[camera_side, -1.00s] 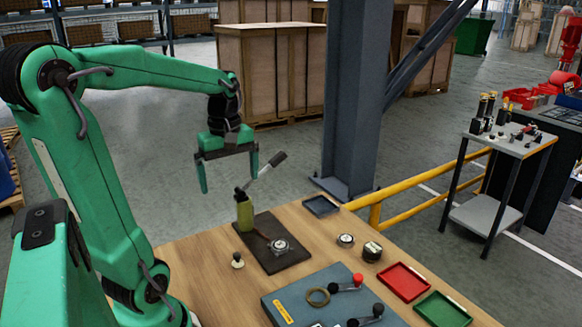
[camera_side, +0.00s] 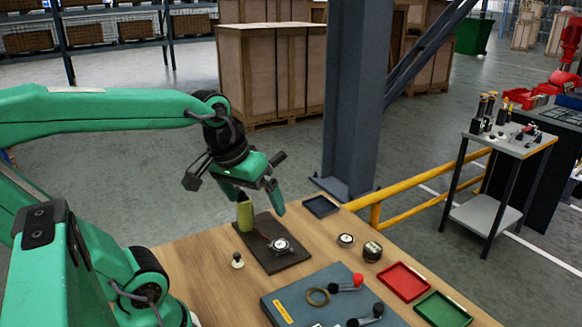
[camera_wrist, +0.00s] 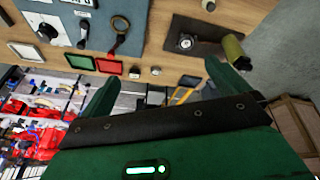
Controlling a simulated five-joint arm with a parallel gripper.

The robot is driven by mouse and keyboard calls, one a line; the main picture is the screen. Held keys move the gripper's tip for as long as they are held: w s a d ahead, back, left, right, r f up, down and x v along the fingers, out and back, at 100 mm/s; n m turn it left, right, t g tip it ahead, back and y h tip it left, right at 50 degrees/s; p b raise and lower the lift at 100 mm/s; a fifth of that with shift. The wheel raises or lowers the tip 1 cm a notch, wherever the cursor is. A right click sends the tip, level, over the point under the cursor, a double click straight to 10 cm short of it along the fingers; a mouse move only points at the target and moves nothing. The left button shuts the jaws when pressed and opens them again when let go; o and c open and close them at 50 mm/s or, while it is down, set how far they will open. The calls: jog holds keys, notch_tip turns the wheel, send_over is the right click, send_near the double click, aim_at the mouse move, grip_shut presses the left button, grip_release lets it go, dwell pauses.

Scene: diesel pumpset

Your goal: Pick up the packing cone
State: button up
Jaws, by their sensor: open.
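A small pale, cone-like piece with a dark top (camera_side: 237,261) stands upright on the wooden table, left of a dark plate. It looks most like the packing cone, though it is too small to be certain. In the wrist view a small pale piece (camera_wrist: 208,5), seemingly the same one, is cut by the top edge. My gripper (camera_side: 252,197) is open and tilted above the far end of the dark plate, near an olive cylinder (camera_side: 245,216). It is above and beyond the pale piece, apart from it. In the wrist view the gripper's jaws (camera_wrist: 172,80) are spread with nothing between them.
The dark plate (camera_side: 268,262) carries a metal round fitting (camera_side: 281,246). A blue-grey board (camera_side: 280,305) with levers, a red tray (camera_side: 404,283) and a green tray (camera_side: 442,310) lie to the right. A grey column (camera_side: 352,100) stands behind. Bare wood surrounds the pale piece.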

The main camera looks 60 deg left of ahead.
jog(key=d+m, duration=0.2)
jog(key=s+d+m+t, duration=0.1)
jog(key=d+m, duration=0.1)
jog(key=m, duration=0.1)
jog(key=shift+s+f+t+h, duration=0.15)
jog(key=shift+f+t+h, duration=0.05)
jog(key=shift+t+h, duration=0.1)
jog(key=c, duration=1.1)
jog(key=m+g, duration=0.3)
jog(key=g, duration=0.3)
send_over(238, 254)
notch_tip(238, 254, down, 16)
jog(key=shift+f, duration=0.2)
jog(key=shift+f, duration=0.1)
